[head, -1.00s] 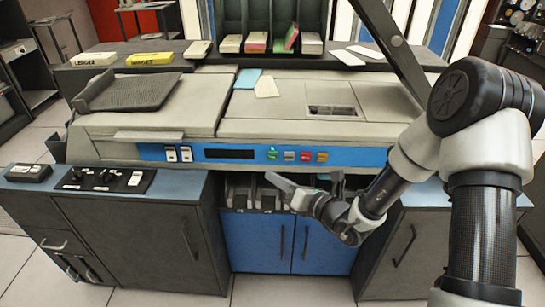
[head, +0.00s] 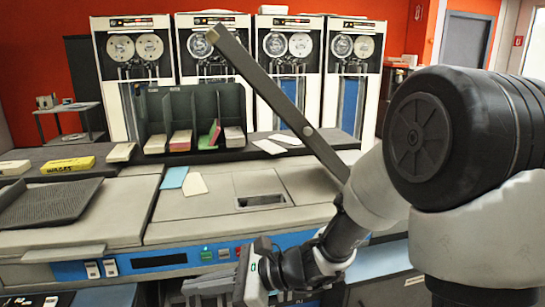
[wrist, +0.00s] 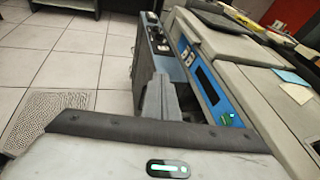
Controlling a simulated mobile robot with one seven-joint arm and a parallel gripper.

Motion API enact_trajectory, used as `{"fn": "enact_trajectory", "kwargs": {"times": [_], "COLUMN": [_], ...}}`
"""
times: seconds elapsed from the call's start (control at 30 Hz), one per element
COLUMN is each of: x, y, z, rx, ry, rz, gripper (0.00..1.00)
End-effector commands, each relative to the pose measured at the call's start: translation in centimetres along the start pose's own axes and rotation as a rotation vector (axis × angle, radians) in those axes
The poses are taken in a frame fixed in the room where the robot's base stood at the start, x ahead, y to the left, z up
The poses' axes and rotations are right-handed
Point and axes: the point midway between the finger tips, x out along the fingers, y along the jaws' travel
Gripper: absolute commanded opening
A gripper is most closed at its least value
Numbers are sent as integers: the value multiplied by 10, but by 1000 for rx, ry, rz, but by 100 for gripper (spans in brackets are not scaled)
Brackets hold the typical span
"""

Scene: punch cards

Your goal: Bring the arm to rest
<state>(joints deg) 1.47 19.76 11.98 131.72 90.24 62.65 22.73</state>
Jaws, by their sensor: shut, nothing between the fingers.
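My gripper (head: 205,289) hangs in front of the blue control panel of the grey machine (head: 215,205), low in the head view. Its fingers point left and are shut with nothing between them.
A dark raised bar (head: 280,100) slants above the machine. A blue card (head: 174,178) and a cream card (head: 194,184) lie on its top. Behind are a dark card rack (head: 190,105), a yellow box (head: 68,166) and tape cabinets (head: 130,65). Tiled floor (wrist: 60,60) is open at left.

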Motion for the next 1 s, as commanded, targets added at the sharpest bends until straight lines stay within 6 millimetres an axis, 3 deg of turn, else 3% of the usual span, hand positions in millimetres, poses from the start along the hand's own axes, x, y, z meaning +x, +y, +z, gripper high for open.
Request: {"fn": "enact_trajectory", "kwargs": {"times": [0.07,0.2,0.37,0.6,0.87,0.9,1.0], "x": [-25,-77,-150,-239,-314,-320,-326], "y": [26,64,87,95,97,94,91], "z": [11,7,-6,-13,-6,10,30], "rx": [-234,-624,-1016,-1367,-1584,-1584,-1579], "ry": [106,323,597,926,1216,1215,1208], "rz": [81,229,391,567,719,727,727], "gripper": [0,0,0,0,0,0,0]}}
